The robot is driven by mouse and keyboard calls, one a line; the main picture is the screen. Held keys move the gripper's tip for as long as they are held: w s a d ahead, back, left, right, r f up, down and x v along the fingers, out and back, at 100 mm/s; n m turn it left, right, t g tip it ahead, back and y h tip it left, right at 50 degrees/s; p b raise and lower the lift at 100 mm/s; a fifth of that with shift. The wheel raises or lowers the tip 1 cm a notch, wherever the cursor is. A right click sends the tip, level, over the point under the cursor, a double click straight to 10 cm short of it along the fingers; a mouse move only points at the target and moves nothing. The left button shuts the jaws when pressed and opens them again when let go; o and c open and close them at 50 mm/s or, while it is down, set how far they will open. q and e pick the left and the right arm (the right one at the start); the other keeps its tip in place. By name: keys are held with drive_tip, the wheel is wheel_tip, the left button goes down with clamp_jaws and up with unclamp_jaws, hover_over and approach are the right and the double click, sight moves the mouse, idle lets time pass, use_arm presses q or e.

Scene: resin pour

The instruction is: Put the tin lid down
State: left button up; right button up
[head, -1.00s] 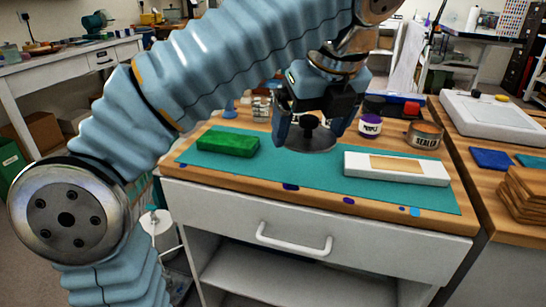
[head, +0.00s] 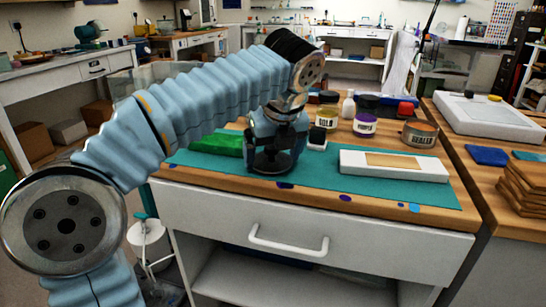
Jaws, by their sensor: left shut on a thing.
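My left gripper (head: 272,160) points down over the front left part of the teal mat (head: 320,176). It is shut on the tin lid (head: 271,167), a dark round disc held flat between the fingers. The lid is at or just above the mat; I cannot tell whether it touches. My right gripper is not in view.
A white mould with a tan inset (head: 394,165) lies to the right. Jars, including a purple one (head: 365,125), stand behind. Bare mat shows between gripper and mould.

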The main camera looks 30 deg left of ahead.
use_arm(q)
drive_tip(key=shift+f, duration=0.15)
drive_tip(key=o, duration=0.7)
drive_tip(key=p+v, duration=0.3)
drive_tip(key=v, duration=0.9)
drive_tip(key=shift+p, duration=0.35)
drive_tip(key=shift+s, duration=0.1)
